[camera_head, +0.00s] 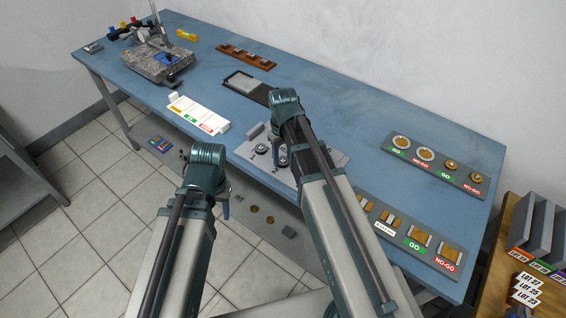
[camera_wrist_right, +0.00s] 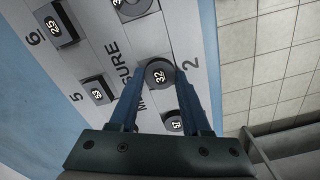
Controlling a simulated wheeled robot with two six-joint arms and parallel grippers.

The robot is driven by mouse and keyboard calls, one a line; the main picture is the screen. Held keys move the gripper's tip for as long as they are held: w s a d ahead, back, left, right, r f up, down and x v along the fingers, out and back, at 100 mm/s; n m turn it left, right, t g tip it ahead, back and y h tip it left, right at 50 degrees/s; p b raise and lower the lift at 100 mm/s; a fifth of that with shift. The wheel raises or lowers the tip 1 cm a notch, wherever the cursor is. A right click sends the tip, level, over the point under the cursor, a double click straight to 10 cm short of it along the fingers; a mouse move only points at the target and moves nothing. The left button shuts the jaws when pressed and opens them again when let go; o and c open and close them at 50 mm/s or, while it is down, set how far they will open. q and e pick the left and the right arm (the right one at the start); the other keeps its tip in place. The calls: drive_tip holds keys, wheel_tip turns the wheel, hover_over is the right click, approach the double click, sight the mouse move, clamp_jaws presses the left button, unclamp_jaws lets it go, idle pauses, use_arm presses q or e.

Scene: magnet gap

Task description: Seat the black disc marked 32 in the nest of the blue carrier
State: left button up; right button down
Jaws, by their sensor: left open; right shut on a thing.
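The black disc marked 32 (camera_wrist_right: 160,72) is between the fingertips of my right gripper (camera_wrist_right: 158,80) in the right wrist view, beside the printed 2 on a grey plate (camera_wrist_right: 112,40). The fingers are shut on its sides; I cannot tell whether it is clear of the plate. In the head view my right gripper (camera_head: 274,140) is over this plate (camera_head: 336,159), mostly hidden by its arm. My left gripper (camera_head: 225,206) is open, low at the table's front edge. A small blue piece, probably the blue carrier (camera_head: 166,58), sits on the granite block; its nest is too small to make out.
Other numbered pieces, such as the one marked 25 (camera_wrist_right: 62,26), sit on the plate. A white labelled box (camera_head: 199,114) and a dark tray (camera_head: 247,87) stand between plate and granite block (camera_head: 143,64). GO/NO-GO boards (camera_head: 443,166) lie right.

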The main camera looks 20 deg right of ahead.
drive_tip(key=shift+r+p, duration=2.45)
drive_tip(key=shift+r, duration=0.1)
drive_tip(key=shift+f, duration=0.1)
